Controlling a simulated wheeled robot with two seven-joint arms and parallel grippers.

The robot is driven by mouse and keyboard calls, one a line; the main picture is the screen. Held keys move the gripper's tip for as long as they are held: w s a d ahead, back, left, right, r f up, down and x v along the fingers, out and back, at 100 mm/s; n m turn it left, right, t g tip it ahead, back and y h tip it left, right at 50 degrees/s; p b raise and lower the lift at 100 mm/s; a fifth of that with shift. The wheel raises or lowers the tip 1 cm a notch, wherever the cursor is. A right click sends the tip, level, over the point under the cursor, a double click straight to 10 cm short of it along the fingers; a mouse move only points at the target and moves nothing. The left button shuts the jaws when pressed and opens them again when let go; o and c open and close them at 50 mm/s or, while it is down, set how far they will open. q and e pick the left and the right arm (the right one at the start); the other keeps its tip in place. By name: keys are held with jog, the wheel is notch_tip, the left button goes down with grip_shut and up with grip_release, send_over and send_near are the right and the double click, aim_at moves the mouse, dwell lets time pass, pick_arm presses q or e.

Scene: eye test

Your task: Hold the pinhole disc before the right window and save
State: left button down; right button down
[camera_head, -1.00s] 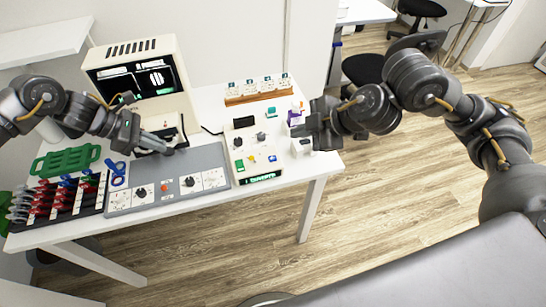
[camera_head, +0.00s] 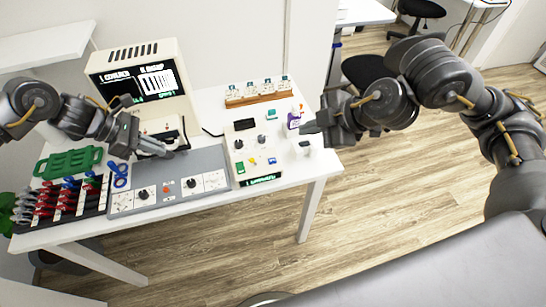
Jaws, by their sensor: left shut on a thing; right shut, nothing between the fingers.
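My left gripper (camera_head: 170,149) is at the front of the cream tester (camera_head: 150,104), just below its screen (camera_head: 142,82), by the dark-edged opening where the windows seem to be. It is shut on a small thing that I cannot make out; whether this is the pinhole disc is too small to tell. The screen shows text and a block of white stripes. My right gripper (camera_head: 310,127) is shut and empty, above the table's right end, beside the cream control box (camera_head: 252,156) with its knobs, coloured buttons and lit green display (camera_head: 264,180).
A rack of red, blue and grey-handled pieces (camera_head: 62,200) lies at the left, near a green frame (camera_head: 68,162) and blue ring-handled item (camera_head: 119,178). A grey panel (camera_head: 205,160) with dials lies in front. A wooden card rack (camera_head: 258,97), purple item (camera_head: 293,121) and white block (camera_head: 303,147) stand right.

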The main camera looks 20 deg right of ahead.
pick_arm(q)
jog(key=s+r+p, duration=0.1)
jog(key=s+r, duration=0.2)
jog(key=shift+p, duration=0.35)
